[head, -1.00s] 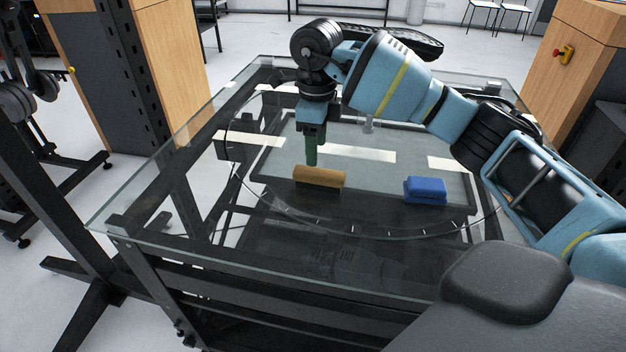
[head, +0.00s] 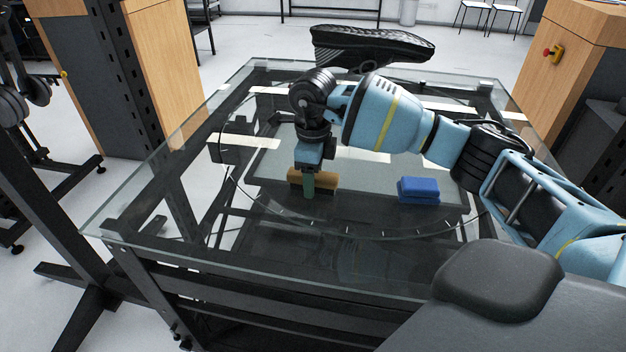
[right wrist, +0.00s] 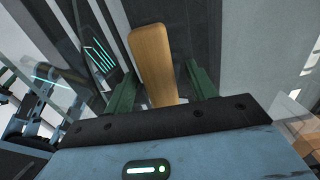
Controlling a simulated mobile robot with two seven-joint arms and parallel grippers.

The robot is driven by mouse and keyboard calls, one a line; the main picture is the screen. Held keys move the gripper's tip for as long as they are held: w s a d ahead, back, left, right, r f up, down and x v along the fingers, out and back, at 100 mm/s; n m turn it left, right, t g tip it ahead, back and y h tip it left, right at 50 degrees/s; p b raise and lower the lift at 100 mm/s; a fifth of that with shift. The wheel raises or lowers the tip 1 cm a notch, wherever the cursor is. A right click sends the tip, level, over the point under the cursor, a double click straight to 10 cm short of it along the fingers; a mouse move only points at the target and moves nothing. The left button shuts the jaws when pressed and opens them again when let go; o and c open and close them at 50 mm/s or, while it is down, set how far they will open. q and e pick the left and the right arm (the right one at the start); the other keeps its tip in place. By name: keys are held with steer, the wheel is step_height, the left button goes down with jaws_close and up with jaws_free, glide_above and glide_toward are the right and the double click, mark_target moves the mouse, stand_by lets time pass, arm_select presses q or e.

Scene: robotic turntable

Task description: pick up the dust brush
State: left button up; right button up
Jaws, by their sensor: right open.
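The dust brush (head: 325,178) has a tan wooden body with a dark lower edge and lies on the glass turntable table. My right gripper (head: 308,188) points down at the brush, and its green fingers cover part of the brush's left half. In the right wrist view the brush (right wrist: 152,58) runs lengthwise between the two green fingers of the open gripper (right wrist: 160,75). A gap shows on the right side, and the brush is not clamped. Its lower end is hidden behind the gripper body. My left gripper is not in view.
A blue block (head: 418,188) sits on the glass to the right of the brush. A large dark shoe (head: 372,46) is at the back of the table. The glass table (head: 150,225) is clear at the front and left of the brush.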

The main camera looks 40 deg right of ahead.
steer(key=c, duration=1.1)
steer(key=shift+r, duration=0.1)
steer(key=shift+r, duration=0.55)
steer(key=shift+w+d+r, duration=0.2)
steer(key=shift+d+r, duration=0.05)
steer(key=shift+r, duration=0.35)
steer(key=shift+w+d+r, duration=0.15)
steer(key=shift+d+r, duration=0.05)
steer(key=shift+r, duration=0.4)
steer(key=w+d, duration=0.2)
steer(key=d, duration=0.1)
steer(key=w+d+b, duration=0.1)
steer(key=w+d, duration=0.2)
steer(key=w+d+r+b, duration=0.1)
steer(key=w+d, duration=0.1)
steer(key=d, duration=0.1)
steer(key=shift+w+d, duration=0.3)
steer(key=shift+d, duration=0.1)
steer(key=shift+w+d+b, duration=0.3)
steer(key=shift+w+d, duration=0.1)
steer(key=shift+d, duration=0.05)
steer(key=shift+w+d+r, duration=0.15)
steer(key=shift+w+d, duration=0.15)
steer(key=shift+d, duration=0.2)
